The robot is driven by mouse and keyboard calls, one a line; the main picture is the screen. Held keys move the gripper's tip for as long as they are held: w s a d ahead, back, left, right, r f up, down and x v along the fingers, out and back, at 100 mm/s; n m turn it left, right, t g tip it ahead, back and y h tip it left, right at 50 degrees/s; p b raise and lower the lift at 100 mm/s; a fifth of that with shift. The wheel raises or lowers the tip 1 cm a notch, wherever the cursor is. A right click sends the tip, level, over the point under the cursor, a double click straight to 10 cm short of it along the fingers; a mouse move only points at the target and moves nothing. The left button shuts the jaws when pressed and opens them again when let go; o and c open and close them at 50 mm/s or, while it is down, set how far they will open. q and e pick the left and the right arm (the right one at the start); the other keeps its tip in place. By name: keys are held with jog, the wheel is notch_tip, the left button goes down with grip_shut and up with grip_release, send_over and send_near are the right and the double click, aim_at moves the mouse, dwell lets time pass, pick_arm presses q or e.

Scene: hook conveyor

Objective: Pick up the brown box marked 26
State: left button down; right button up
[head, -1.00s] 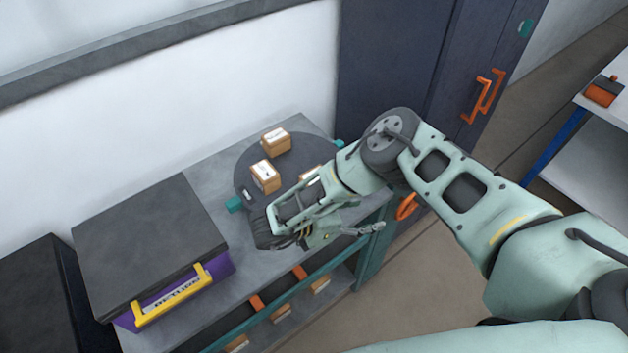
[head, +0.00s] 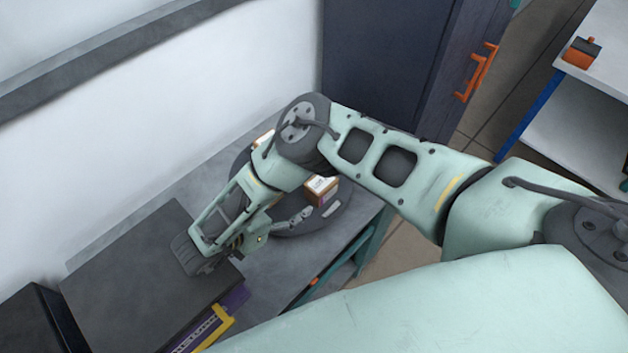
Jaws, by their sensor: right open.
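A small brown box (head: 320,191) with a white label sits on the dark round plate (head: 325,222) on the grey bench. Another brown box (head: 262,139) shows only in part behind my right arm. The markings are too small to read, so I cannot tell which box is 26. My right gripper (head: 243,243) is open and empty. It hangs to the left of the plate, over or near the dark lid of the purple case, and is apart from the boxes in view. My forearm hides part of the plate. My left gripper is not in view.
The purple case (head: 235,300) with a dark lid and yellow handle stands at the bench's left. A dark cabinet (head: 385,60) with an orange handle is behind. A white shelf (head: 590,100) with an orange item (head: 581,53) stands at right.

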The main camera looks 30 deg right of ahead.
aim_at(320, 185)
jog(key=x, duration=0.4)
jog(key=shift+s+d+r+p, duration=0.15)
jog(key=shift+s+d+p, duration=0.1)
jog(key=shift+s+p, duration=0.1)
jog(key=shift+w+d, duration=0.1)
jog(key=shift+d, duration=0.15)
jog(key=shift+w+d+f, duration=0.1)
jog(key=shift+w+f, duration=0.05)
jog(key=shift+f, duration=0.05)
jog(key=shift+w+d+f, duration=0.15)
jog(key=shift+d, duration=0.05)
jog(key=x, duration=0.3)
jog(key=shift+d+f, duration=0.1)
jog(key=shift+d, duration=0.05)
jog(key=shift+w+d+f, duration=0.2)
jog(key=shift+d+f, duration=0.05)
jog(key=shift+d, duration=0.4)
jog(key=shift+w+d, duration=0.15)
jog(key=shift+d, duration=0.1)
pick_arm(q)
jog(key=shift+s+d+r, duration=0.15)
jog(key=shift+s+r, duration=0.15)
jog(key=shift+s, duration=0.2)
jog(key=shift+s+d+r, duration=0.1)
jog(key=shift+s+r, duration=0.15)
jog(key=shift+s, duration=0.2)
pick_arm(e)
jog(key=c, duration=1.3)
